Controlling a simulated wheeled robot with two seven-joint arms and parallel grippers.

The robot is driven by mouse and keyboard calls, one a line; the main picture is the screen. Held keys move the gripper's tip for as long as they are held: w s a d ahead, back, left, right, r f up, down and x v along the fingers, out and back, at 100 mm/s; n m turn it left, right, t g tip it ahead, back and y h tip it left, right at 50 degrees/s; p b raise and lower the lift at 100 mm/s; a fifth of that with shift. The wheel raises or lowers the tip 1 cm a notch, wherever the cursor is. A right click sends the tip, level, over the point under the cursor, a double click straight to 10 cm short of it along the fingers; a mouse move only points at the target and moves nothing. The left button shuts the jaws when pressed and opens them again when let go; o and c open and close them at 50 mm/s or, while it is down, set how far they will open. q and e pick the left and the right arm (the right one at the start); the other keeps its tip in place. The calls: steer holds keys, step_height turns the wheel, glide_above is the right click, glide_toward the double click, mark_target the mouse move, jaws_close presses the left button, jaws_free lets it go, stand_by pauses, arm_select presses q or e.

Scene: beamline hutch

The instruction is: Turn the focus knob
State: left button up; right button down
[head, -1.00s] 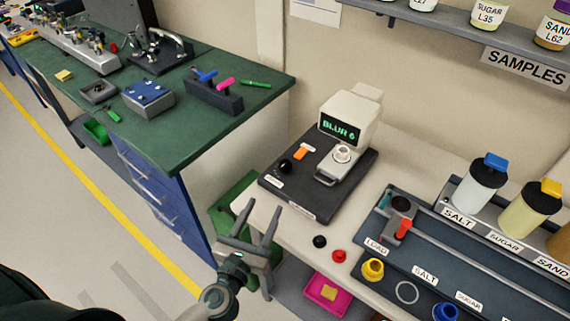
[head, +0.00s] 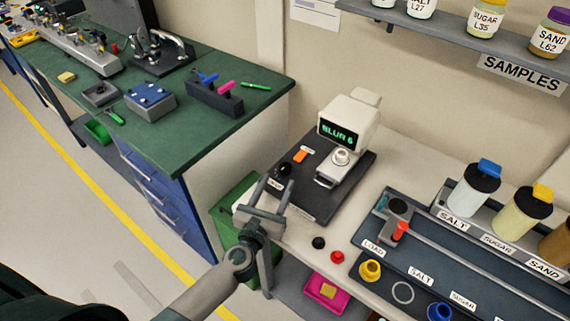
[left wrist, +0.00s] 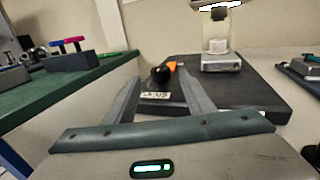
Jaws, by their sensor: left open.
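The imaging device (head: 349,121) has a pale head with a screen reading "BLUR 6" and a dark base (head: 325,198). The focus knob (head: 285,168) is a small black knob at the base's left end, beside an orange lever (head: 300,156). In the left wrist view the black knob (left wrist: 160,76) shows between the finger ends, behind a partly hidden label ending in "US" (left wrist: 155,95). My left gripper (head: 277,182) is open and empty at the base's near left edge, just short of the knob. Whether it touches anything I cannot tell. My right gripper is not in view.
A black cap (head: 319,243) and a red cap (head: 337,257) lie on the pale bench in front of the device. A dark tray (head: 440,262) with labelled jars stands at right. A green bench (head: 200,130) stands at left, with a gap between benches.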

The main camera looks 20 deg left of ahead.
mark_target(283, 171)
arm_select(q)
steer(key=w+p, duration=0.1)
steer(key=w, duration=0.6)
steer(key=shift+w+d, duration=0.15)
steer(key=shift+w, duration=0.15)
steer(key=shift+c, duration=0.2)
steer(key=c, duration=1)
